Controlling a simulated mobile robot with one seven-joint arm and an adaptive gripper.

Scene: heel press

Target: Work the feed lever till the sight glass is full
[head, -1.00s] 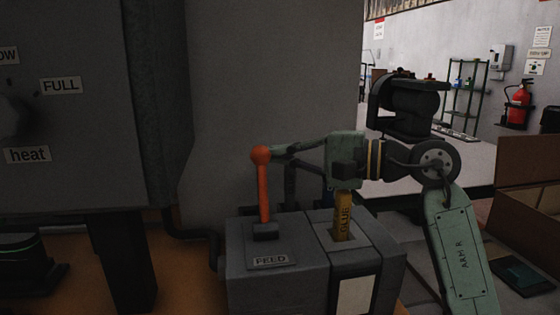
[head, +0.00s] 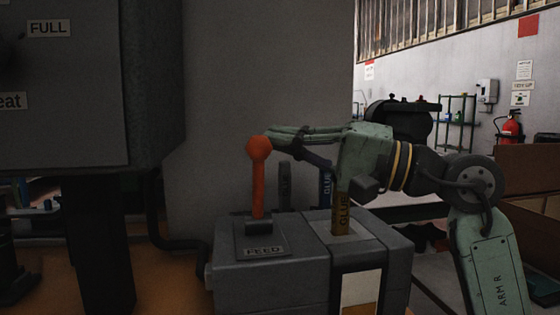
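The feed lever (head: 258,185), an orange rod with a round knob, stands nearly upright from a slot in the grey feed box (head: 268,285), above a FEED label. My gripper (head: 276,137) reaches in from the right with its fingertips at the knob's right side. I cannot tell whether they touch it, or whether the fingers are open or shut. A yellow glue stick (head: 342,215) stands in the box's right-hand top. On the box front is a pale window (head: 360,290) with amber at its bottom, seemingly the sight glass; its lower edge is hard to make out.
A large grey machine (head: 70,90) with a FULL label stands at the left. Blue (head: 326,186) and grey (head: 285,192) sticks stand behind the box. An open cardboard box (head: 525,175) is at the right. A shelf and a fire extinguisher (head: 510,127) are farther back.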

